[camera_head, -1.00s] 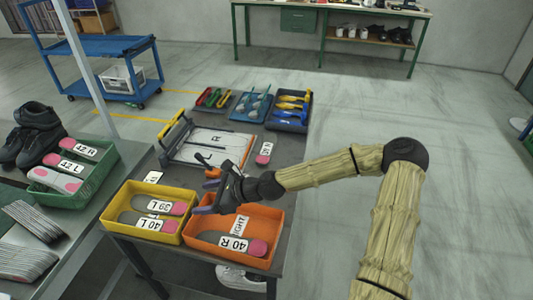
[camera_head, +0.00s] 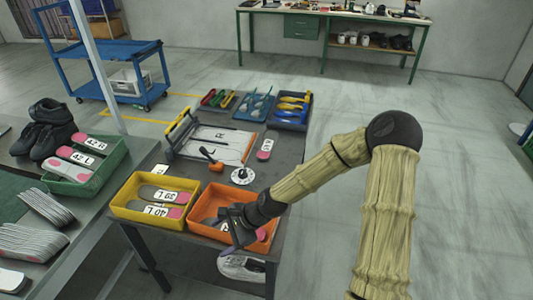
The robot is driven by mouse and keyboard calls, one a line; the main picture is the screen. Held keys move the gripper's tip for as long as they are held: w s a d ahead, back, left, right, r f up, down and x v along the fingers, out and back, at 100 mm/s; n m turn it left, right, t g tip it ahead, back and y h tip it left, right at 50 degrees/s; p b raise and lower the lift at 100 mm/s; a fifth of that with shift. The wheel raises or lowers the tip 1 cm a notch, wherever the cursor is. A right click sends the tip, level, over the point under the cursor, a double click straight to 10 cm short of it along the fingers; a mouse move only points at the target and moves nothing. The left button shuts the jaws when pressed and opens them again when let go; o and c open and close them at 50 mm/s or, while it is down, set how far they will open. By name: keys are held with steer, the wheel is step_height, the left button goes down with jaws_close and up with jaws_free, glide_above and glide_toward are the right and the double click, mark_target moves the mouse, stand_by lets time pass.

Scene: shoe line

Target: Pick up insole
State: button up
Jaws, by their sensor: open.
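My gripper (camera_head: 231,236) is open and points down into the orange bin (camera_head: 196,201) near its front side. The gripper covers much of the insoles in that bin. A pink-ended grey insole (camera_head: 262,234) shows to the right of the fingers. I cannot tell whether the fingers touch an insole. The yellow bin (camera_head: 120,208) to the left holds grey insoles with pink ends, labelled 39 L (camera_head: 164,195) and 40 L (camera_head: 155,210). Another labelled insole (camera_head: 265,149) lies on the dark table farther back.
A clamp-like fixture with a white board (camera_head: 213,142), an orange-based lever (camera_head: 215,165) and a white disc (camera_head: 242,176) stand behind the bins. Several tool trays (camera_head: 253,107) are at the back. A green bin (camera_head: 115,155) of insoles and black shoes (camera_head: 52,130) stand left.

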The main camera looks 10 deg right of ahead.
steer(key=s+d+f+n+h+b, duration=0.2)
steer(key=s+d+f+n+h, duration=0.1)
steer(key=d+n, duration=0.15)
steer(key=s+d+r+n+h+b, duration=0.1)
steer(key=s+d+r+n, duration=0.1)
steer(key=d, duration=0.3)
steer(key=s+d+r+n+h+b, duration=0.2)
steer(key=s+d+r+n, duration=0.1)
steer(key=d+n, duration=0.1)
steer(key=s+d+r+n+t+h+b, duration=0.1)
steer(key=s+d+r+n+h+b, duration=0.1)
steer(key=d, duration=0.4)
steer(key=shift+s+d+r+n, duration=0.2)
steer(key=shift+s+n, duration=0.25)
steer(key=shift+n, duration=0.3)
steer(key=shift+c, duration=0.2)
